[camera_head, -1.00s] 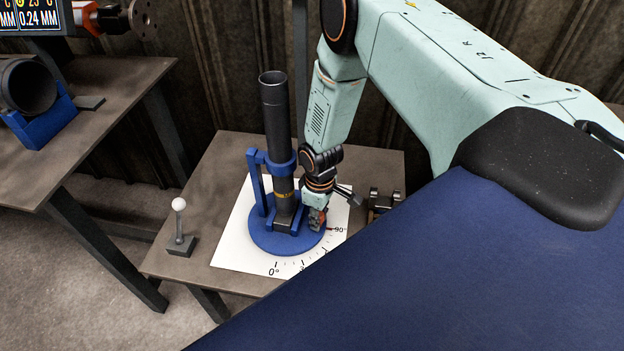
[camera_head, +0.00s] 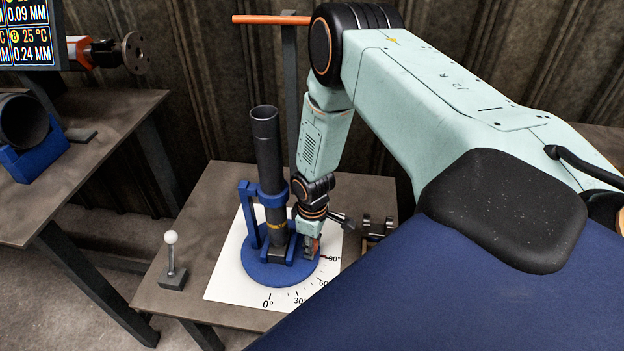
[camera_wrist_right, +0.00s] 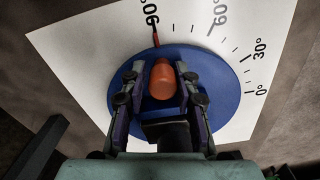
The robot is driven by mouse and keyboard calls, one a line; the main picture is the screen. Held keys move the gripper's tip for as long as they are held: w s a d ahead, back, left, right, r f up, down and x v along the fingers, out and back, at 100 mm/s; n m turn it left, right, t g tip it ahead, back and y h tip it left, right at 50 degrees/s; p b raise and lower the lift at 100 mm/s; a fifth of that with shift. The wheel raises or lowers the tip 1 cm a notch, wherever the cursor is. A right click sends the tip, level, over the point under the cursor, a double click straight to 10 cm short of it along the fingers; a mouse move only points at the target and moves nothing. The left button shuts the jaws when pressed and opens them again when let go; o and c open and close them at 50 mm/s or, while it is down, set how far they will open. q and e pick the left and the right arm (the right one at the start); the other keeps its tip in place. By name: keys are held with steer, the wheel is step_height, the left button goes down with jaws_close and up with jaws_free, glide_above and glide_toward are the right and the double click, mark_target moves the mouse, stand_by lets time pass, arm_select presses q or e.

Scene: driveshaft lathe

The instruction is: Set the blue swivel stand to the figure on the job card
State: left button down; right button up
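The blue swivel stand (camera_head: 262,272) stands on a white degree sheet (camera_head: 225,283), with a dark tube (camera_head: 266,150) upright in its holder. It also shows in the right wrist view (camera_wrist_right: 225,92), where its red pointer (camera_wrist_right: 156,40) lies at the 90° mark. My right gripper (camera_head: 312,250) is low at the stand's right side. In the wrist view its fingers (camera_wrist_right: 163,84) are on either side of an orange knob (camera_wrist_right: 163,80) on the stand; whether they press on it is unclear. My left gripper is not in view. No job card can be made out.
A small post with a white ball (camera_head: 172,255) stands at the table's front left. A dark metal part (camera_head: 377,228) sits right of the sheet. Another bench (camera_head: 70,170) and a screen (camera_head: 25,35) are at left. My arm and blue body cover the right.

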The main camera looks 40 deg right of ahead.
steer(key=o, duration=0.3)
steer(key=shift+r, duration=0.1)
step_height(320, 180, up, 12)
steer(key=shift+f, duration=0.1)
stand_by(0.6)
steer(key=shift+a, duration=0.1)
